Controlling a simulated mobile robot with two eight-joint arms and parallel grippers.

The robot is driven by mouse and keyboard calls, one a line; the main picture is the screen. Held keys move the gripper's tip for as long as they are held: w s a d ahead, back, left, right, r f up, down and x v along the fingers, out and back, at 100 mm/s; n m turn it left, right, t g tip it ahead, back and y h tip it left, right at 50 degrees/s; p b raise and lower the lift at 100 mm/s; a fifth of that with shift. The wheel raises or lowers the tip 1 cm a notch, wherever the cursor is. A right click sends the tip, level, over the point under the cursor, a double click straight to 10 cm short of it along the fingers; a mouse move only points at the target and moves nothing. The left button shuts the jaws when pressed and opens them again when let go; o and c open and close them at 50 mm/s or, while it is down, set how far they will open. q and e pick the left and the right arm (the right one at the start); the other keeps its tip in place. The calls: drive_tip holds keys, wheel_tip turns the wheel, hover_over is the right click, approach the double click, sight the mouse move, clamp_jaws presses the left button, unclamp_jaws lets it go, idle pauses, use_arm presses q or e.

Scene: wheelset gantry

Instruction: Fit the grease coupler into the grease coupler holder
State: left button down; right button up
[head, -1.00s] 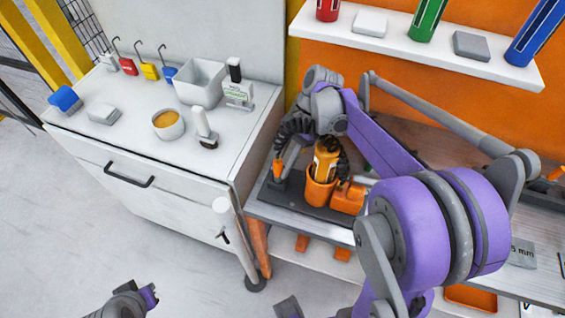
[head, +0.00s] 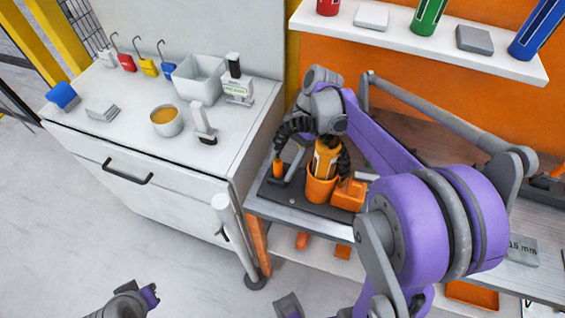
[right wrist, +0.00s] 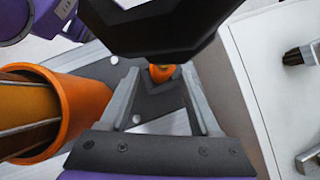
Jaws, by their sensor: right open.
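A small orange piece (head: 278,167), which looks like the grease coupler, stands at the left end of the dark base plate (head: 268,191). In the right wrist view the orange piece (right wrist: 161,73) shows beyond the fingers, partly hidden by a large black part. I cannot make out the holder or whether the piece sits in it. My right gripper (right wrist: 160,85) is open, its grey fingers spread with nothing visibly held. In the head view it is largely hidden beside the orange piece. My left gripper (head: 150,294) is at the bottom left, far from the bench; its jaws are unclear.
An orange cup (head: 319,190) holding a yellow-orange cylinder (head: 326,157) stands close to the right gripper, with an orange block (head: 348,194) beside it. A white cabinet (head: 130,150) with a bowl, bin and bottles adjoins on the left. A shelf (head: 400,38) hangs above.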

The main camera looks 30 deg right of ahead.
drive_tip(key=v, duration=0.7)
drive_tip(key=shift+d+r, duration=0.15)
drive_tip(key=shift+r, duration=0.1)
idle(0.5)
